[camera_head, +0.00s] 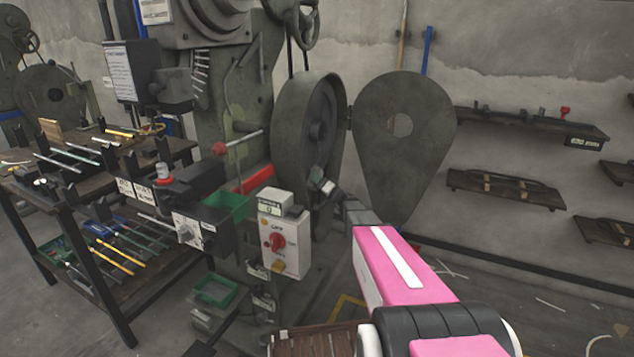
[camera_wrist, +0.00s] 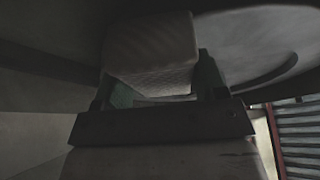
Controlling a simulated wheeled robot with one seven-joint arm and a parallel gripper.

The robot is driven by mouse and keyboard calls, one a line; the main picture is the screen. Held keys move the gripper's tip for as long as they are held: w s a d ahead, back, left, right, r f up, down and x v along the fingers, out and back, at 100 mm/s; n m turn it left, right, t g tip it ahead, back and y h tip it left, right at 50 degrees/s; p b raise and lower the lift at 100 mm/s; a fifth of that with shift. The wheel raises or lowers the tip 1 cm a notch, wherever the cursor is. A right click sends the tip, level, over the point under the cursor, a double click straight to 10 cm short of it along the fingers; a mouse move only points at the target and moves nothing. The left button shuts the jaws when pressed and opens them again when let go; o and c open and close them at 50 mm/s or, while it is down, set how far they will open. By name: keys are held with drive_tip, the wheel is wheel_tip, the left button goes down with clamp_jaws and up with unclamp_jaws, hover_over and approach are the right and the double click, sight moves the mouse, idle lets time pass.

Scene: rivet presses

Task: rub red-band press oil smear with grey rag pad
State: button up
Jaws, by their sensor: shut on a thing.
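My gripper (camera_head: 325,188) reaches in at the lower part of the big grey flywheel (camera_head: 292,130) of the middle press (camera_head: 245,100). In the wrist view my gripper (camera_wrist: 160,85) is shut on a pale grey pad (camera_wrist: 150,45), one finger on each side.
A teardrop-shaped guard plate (camera_head: 400,170) stands just right of the wheel, above my arm. A control box (camera_head: 284,235) with a red knob is below left. A workbench (camera_head: 70,195) with tools is at left; shelves (camera_head: 535,123) hang on the right wall.

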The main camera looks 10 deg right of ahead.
drive_tip(key=shift+s+d, duration=0.5)
drive_tip(key=shift+d, duration=0.25)
drive_tip(key=shift+s+d, duration=0.5)
drive_tip(key=shift+d, duration=0.25)
drive_tip(key=shift+s+d, duration=0.5)
drive_tip(key=shift+d, duration=0.25)
drive_tip(key=shift+d, duration=0.1)
drive_tip(key=shift+s+d, duration=0.85)
drive_tip(key=shift+d, duration=0.3)
drive_tip(key=shift+w+a, duration=0.1)
drive_tip(key=w+a, duration=0.3)
drive_tip(key=a, duration=0.2)
drive_tip(key=shift+w+a, duration=0.25)
drive_tip(key=shift+w, duration=0.05)
drive_tip(key=shift+w+a, duration=0.6)
drive_tip(key=shift+a, duration=0.3)
drive_tip(key=shift+w+d, duration=0.1)
